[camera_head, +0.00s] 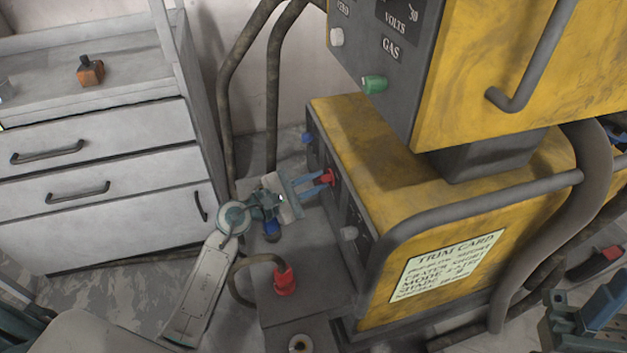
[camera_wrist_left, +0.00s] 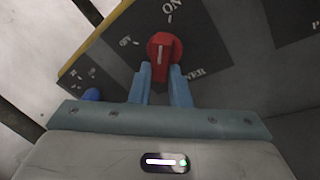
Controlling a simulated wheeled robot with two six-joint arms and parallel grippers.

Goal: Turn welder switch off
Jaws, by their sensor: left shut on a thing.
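The welder's red power switch (camera_head: 327,177) sticks out of the dark front panel of the lower yellow unit. It also shows in the left wrist view (camera_wrist_left: 165,48), between an ON label above it and an OFF label to its left. The white line on the knob stands roughly upright in that view, nearer the ON side. My left gripper (camera_head: 322,179) has its blue fingers shut on the knob, one on each side at its lower part. My right gripper (camera_head: 592,318) is at the lower right edge, away from the switch; its jaws are unclear.
A blue knob (camera_head: 307,138) and a grey knob (camera_head: 349,233) flank the switch on the panel. The upper yellow unit (camera_head: 505,60) overhangs with a green knob (camera_head: 375,84). A red cable plug (camera_head: 285,280) stands below. A grey drawer cabinet (camera_head: 100,140) is at left.

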